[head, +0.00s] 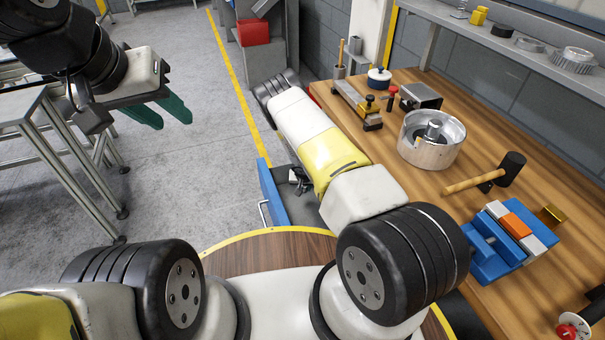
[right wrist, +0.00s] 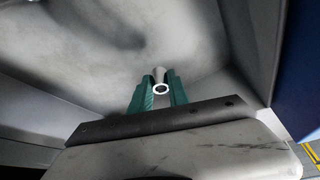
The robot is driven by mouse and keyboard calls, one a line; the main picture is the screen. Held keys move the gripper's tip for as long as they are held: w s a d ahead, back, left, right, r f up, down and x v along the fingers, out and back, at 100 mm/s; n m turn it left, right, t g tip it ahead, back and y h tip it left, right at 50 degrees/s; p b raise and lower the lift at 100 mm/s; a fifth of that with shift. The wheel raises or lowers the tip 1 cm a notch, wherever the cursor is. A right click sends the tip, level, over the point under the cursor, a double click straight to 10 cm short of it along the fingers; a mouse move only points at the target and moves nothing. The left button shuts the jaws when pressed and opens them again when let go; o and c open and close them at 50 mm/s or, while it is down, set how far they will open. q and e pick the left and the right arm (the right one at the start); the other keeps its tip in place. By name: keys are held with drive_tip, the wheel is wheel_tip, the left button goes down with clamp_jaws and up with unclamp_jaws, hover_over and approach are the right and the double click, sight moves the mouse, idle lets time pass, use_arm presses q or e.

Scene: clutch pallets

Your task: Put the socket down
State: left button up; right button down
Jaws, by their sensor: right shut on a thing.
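The socket (right wrist: 160,88) is a small light metal cylinder with a round dark hole facing the camera. In the right wrist view my right gripper (right wrist: 160,92) is shut on it, with one green finger on either side. A pale grey, shadowed surface lies beyond the socket; I cannot tell whether the socket touches it.
On the bench are a metal bowl (head: 431,140), a mallet (head: 509,170) and a blue vise (head: 508,240). A grey metal table (head: 35,110) stands left.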

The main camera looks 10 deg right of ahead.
sight(305, 200)
drive_tip(key=shift+f, duration=2.35)
drive_tip(key=shift+f, duration=0.15)
drive_tip(key=c, duration=1.3)
unclamp_jaws()
drive_tip(key=shift+o, duration=0.2)
